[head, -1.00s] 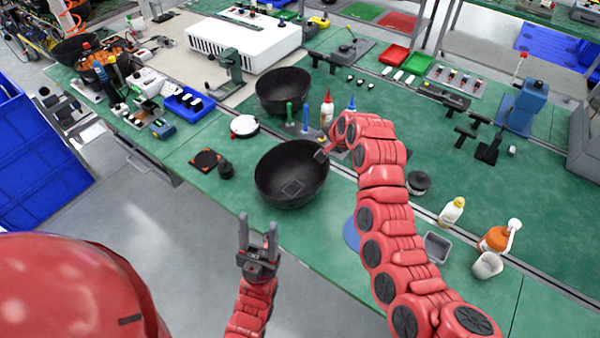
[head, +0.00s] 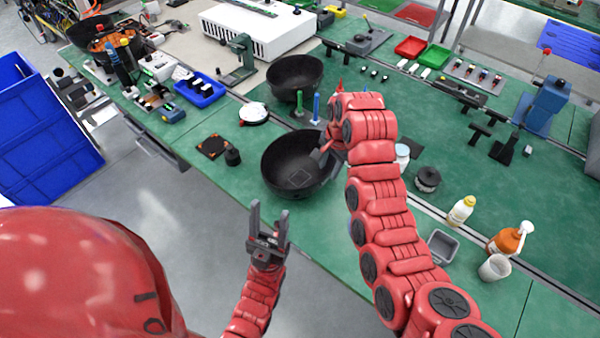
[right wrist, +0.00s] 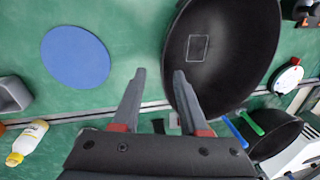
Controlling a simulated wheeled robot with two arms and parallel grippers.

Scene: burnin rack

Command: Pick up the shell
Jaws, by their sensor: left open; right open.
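A black bowl-shaped shell (head: 286,158) with a thin square outline inside sits on the green bench, and it fills the upper right of the right wrist view (right wrist: 232,75). A second black bowl (head: 283,85) stands behind it. My right gripper (head: 322,156) is open at the near shell's right rim, partly hidden by my arm. In the right wrist view my right gripper (right wrist: 159,75) has one finger overlapping the rim and the other outside it. Contact cannot be told. My left gripper (head: 269,214) is open and empty, in front of the bench edge.
Green and blue upright tools (head: 316,107) stand between the bowls. A black knob (head: 232,157) and a dark square pad (head: 212,146) lie left of the shell. A blue disc (right wrist: 75,58), a white bottle (head: 461,210) and a grey tray (head: 442,246) are to the right.

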